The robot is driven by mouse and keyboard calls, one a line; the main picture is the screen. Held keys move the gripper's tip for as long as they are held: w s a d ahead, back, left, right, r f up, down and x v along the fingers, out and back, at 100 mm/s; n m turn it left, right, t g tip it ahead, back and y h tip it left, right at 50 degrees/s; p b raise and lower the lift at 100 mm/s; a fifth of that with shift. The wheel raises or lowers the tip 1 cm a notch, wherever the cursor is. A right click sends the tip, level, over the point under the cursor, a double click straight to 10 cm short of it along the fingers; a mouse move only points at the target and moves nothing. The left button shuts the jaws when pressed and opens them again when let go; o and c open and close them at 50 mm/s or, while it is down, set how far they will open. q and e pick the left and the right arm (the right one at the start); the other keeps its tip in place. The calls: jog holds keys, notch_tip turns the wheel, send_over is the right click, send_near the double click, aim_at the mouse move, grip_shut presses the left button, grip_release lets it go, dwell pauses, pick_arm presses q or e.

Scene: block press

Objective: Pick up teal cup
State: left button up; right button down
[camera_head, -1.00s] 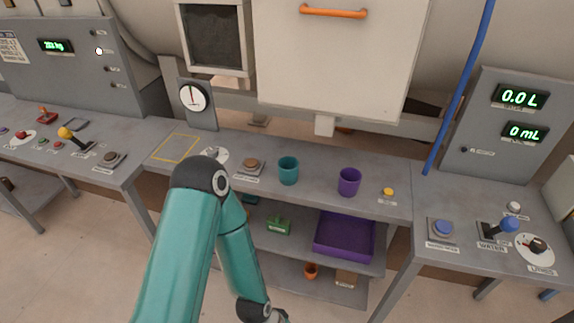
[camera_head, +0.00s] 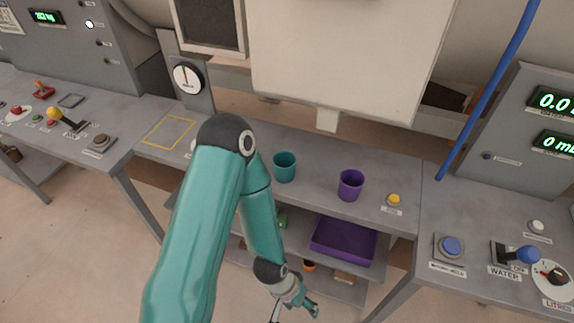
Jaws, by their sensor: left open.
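The teal cup (camera_head: 284,168) stands upright on the grey middle table, left of a purple cup (camera_head: 350,185). My left gripper (camera_head: 295,312) is low at the bottom of the picture, below and in front of the table, with its fingers apart and empty. It is well away from the teal cup. My teal left arm hides part of the table to the left of the cup. My right gripper is not in view.
A yellow button (camera_head: 394,200) sits right of the purple cup. Below the tabletop, a shelf holds a purple tray (camera_head: 343,241). A white press block (camera_head: 340,60) hangs behind the cups. The right table carries a blue button (camera_head: 451,246) and a blue-knobbed lever (camera_head: 527,255).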

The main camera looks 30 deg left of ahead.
pick_arm(q)
jog(key=o, duration=0.5)
jog(key=w+a+r+t+b, duration=0.1)
jog(key=w, duration=0.1)
jog(key=w+a+t+b, duration=0.1)
jog(key=w, duration=0.2)
jog(key=w+a+r+t+y+b, duration=0.1)
jog(key=w+a+b, duration=0.1)
jog(key=shift+w+r, duration=0.25)
jog(key=shift+r, duration=0.1)
jog(key=t+y+b, duration=0.6)
jog(key=t+b, duration=0.3)
jog(key=b, duration=0.2)
send_near(288, 158)
jog(key=shift+w+a+n+b, duration=0.3)
jog(key=shift+w+a, duration=0.15)
jog(key=shift+w, duration=0.15)
jog(key=shift+d+f+p+x, duration=0.1)
jog(key=shift+d+p+x, duration=0.05)
jog(key=shift+x, duration=1.2)
jog(key=shift+d+f+p+x, duration=0.1)
jog(key=shift+d+p+x, duration=0.05)
jog(key=shift+x, duration=1.15)
